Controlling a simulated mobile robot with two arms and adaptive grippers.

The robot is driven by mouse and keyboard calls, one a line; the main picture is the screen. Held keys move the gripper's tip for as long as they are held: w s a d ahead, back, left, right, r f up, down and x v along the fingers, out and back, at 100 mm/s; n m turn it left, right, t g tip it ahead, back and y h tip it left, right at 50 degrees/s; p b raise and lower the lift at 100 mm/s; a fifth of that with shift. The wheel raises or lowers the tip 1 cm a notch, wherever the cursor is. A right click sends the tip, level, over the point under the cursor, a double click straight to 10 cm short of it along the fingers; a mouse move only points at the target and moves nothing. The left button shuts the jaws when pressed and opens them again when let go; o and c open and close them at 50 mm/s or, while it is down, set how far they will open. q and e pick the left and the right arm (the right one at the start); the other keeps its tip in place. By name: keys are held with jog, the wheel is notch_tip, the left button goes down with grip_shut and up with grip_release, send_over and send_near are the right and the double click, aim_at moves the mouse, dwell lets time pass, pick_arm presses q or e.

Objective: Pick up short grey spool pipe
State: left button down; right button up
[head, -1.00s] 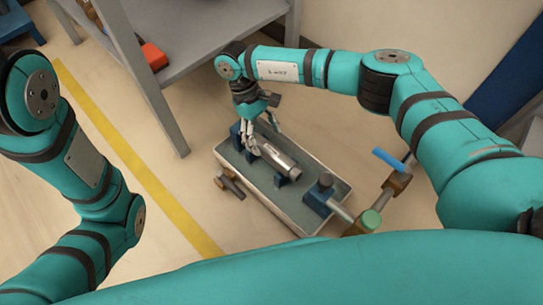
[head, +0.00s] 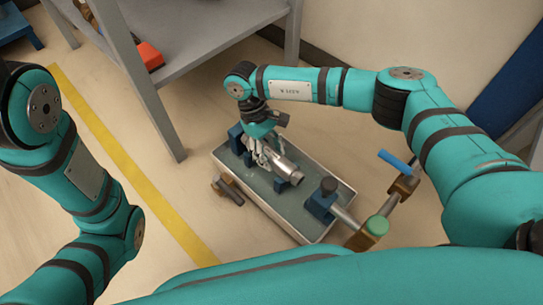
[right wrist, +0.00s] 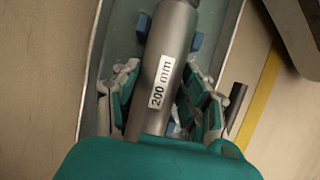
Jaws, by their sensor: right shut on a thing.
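The short grey spool pipe (head: 284,165) lies along the blue supports of the testbench tray (head: 333,175) in the head view. In the right wrist view the pipe (right wrist: 165,75) carries a white label reading "200 mm". My right gripper (head: 268,153) is over the pipe, with its fingers on both sides of it. In the right wrist view the right gripper (right wrist: 160,95) is shut on the pipe, which still sits low in the tray. The pipe's near end is hidden by my gripper body. My left arm shows at the left, but its gripper is out of view.
A blue clamp block (head: 322,197) with a grey rod stands at the tray's near end. A brass valve with a blue handle (head: 395,161) and a green cap (head: 377,225) is to its right. A grey shelf (head: 210,45) stands behind. A yellow floor line (head: 130,150) runs at left.

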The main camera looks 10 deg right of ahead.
grip_shut()
